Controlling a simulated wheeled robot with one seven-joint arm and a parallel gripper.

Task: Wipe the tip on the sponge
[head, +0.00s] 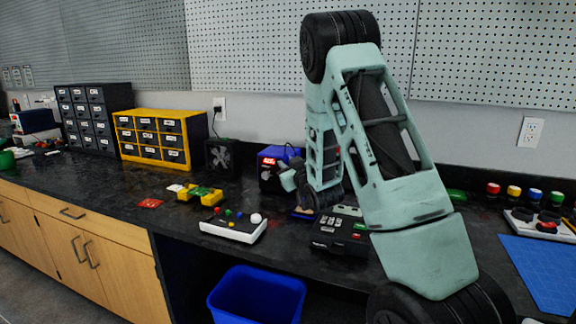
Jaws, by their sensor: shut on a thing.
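My gripper (296,190) is low over the black bench, in front of the blue station with a red display (270,166). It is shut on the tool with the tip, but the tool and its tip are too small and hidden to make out. Just below the gripper a small blue and orange piece (301,214) shows on the bench; it may be the sponge in its tray, mostly covered by my gripper. I cannot tell whether the tip touches it.
A black device with buttons (340,232) and a white box with coloured knobs (234,225) stand close in front. Yellow parts (202,193) lie left. Drawer cabinets (160,138) line the back. A blue bin (257,296) is below. A blue mat (545,270) lies right.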

